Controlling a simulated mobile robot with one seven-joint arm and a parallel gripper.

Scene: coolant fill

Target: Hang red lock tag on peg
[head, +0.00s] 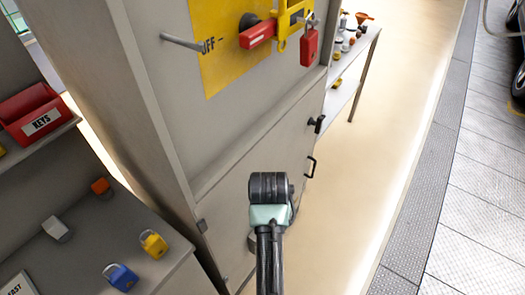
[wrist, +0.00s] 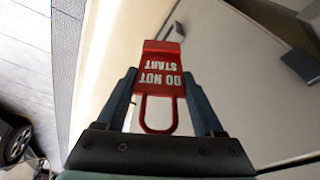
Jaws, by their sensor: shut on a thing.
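The red lock tag (wrist: 161,60), lettered DO NOT START, is between the two fingers of my gripper (wrist: 160,84) in the wrist view. The gripper is shut on it. Its lettering is upside down there, and its open loop points back toward the gripper's palm. In the head view my wrist (head: 270,195) is in front of the cabinet's lower part, and the fingers and tag are hidden. A thin grey peg (head: 181,42) sticks out from the cabinet face, left of the yellow OFF plate (head: 222,65). The peg is above and left of my wrist, well apart from it.
A red handle (head: 258,33), a yellow hasp (head: 284,24) and a red padlock (head: 309,47) are on the plate's right side. A shelf (head: 120,240) with several padlocks and a red KEYS box (head: 36,116) are at left. Floor at right (head: 400,100) is clear.

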